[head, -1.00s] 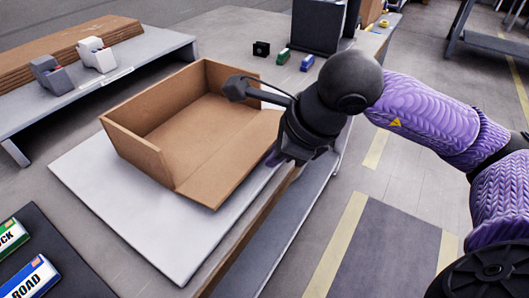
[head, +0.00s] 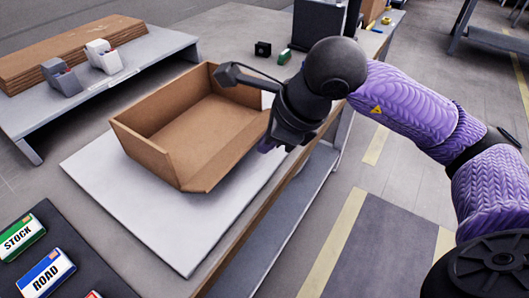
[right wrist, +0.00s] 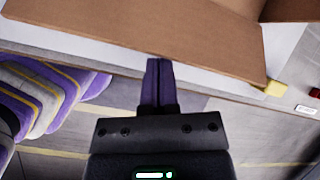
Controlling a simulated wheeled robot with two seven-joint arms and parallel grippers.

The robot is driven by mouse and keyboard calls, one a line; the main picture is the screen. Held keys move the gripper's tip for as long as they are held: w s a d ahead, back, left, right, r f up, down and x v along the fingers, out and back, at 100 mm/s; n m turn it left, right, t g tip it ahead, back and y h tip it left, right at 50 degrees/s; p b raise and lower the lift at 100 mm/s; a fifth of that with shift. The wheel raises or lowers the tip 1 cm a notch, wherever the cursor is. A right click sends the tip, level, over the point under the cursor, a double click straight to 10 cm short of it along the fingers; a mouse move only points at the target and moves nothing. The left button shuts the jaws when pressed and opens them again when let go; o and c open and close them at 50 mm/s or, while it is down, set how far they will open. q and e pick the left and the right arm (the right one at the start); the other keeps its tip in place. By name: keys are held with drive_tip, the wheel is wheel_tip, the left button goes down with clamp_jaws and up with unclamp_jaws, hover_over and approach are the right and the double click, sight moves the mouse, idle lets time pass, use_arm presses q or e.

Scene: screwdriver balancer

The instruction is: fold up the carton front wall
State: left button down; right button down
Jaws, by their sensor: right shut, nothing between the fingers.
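The brown carton (head: 150,155) stands open-topped on a white board on the table, with its left, back and right walls up. Its front wall (head: 235,150), on the side facing my right arm, leans outward, partly raised. In the right wrist view the front wall (right wrist: 150,32) spans the top as a broad brown panel. My right gripper (head: 267,146) is shut and empty at the front wall's outer side. Its purple fingertips (right wrist: 158,63) are at the panel's lower edge; whether they touch is hard to tell. My left gripper is not in view.
The white board (head: 125,215) has bare room left of and before the carton. A shelf at the back left holds flat cardboard (head: 70,52) and two tape dispensers (head: 103,56). Labelled boxes, STOCK (head: 20,236) and ROAD (head: 46,272), lie on a dark mat.

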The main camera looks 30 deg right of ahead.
drive_tip(key=shift+w+a+r+p, duration=0.15)
drive_tip(key=shift+w+r+p, duration=0.15)
drive_tip(key=shift+r, duration=0.1)
drive_tip(key=shift+f, duration=0.1)
drive_tip(key=shift+w+a+r+p, duration=0.25)
drive_tip(key=shift+w+r+p, duration=0.4)
drive_tip(key=shift+r, duration=0.05)
drive_tip(key=shift+w, duration=0.1)
